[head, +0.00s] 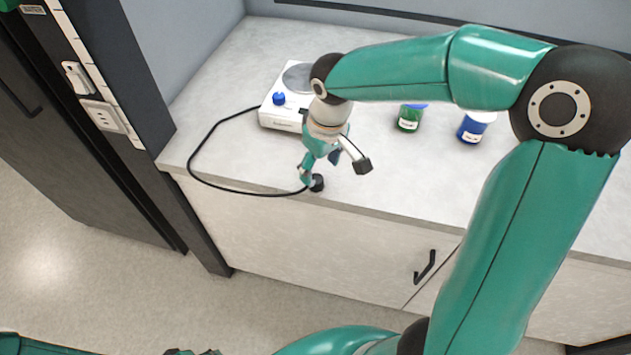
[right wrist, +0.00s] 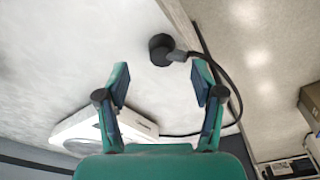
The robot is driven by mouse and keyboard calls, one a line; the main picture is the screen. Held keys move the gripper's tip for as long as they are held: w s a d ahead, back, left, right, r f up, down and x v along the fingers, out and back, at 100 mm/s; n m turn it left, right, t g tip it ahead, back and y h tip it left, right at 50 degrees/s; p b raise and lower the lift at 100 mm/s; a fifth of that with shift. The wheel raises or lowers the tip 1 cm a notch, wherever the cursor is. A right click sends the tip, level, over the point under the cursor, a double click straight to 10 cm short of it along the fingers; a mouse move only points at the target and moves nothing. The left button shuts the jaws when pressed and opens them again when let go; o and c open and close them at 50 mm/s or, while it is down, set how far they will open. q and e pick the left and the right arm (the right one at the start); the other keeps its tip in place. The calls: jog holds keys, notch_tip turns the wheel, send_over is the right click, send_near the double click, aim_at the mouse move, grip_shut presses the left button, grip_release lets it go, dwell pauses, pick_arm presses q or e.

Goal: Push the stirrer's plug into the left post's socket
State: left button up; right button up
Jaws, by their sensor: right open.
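The white stirrer (head: 281,118) with a grey plate and blue knob stands on the counter; its side also shows in the right wrist view (right wrist: 135,124). Its black cable (head: 203,146) loops left and forward to the black plug (head: 318,183) at the counter's front edge. In the right wrist view, the plug (right wrist: 160,46) lies just beyond and between the fingertips. My right gripper (head: 335,170) is open and empty, pointing down over the plug. The left post's white socket (head: 103,116) is at the left, clear of both grippers. Only a sliver of my left gripper (head: 192,352) shows at the bottom edge.
A green-labelled jar (head: 409,120) and a blue-labelled jar (head: 472,130) stand on the counter (head: 420,185), right of the stirrer. A white fitting (head: 76,78) sits above the socket on the post.

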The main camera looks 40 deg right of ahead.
aim_at(317, 179)
jog(key=f, duration=0.5)
jog(key=shift+w+a, duration=0.15)
jog(key=shift+w, duration=0.2)
jog(key=c, duration=1.1)
